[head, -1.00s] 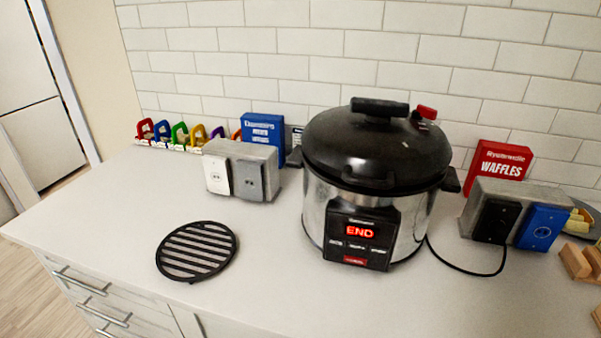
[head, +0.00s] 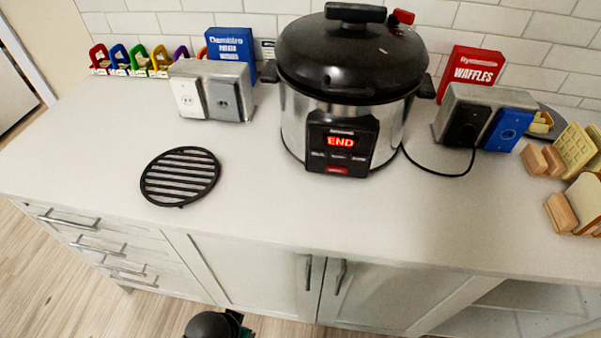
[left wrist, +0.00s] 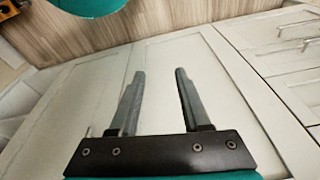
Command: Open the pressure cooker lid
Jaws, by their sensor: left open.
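The pressure cooker (head: 342,95) stands on the white counter with its black lid (head: 352,55) on top. The lid has a black top handle (head: 355,12) and a red valve (head: 403,16) at its back right. The front display reads END. My left gripper (left wrist: 160,75) is open and empty in the left wrist view, in front of the pale cabinet doors. In the head view only a dark part of my arm shows at the bottom edge, below the counter. My right gripper is not in view.
A round black trivet (head: 180,176) lies left of the cooker. Outlet boxes stand on both sides, left (head: 212,90) and right (head: 485,116). A black cord runs from the cooker to the right box. Toast and waffle holders (head: 575,200) are at the far right. The front counter is clear.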

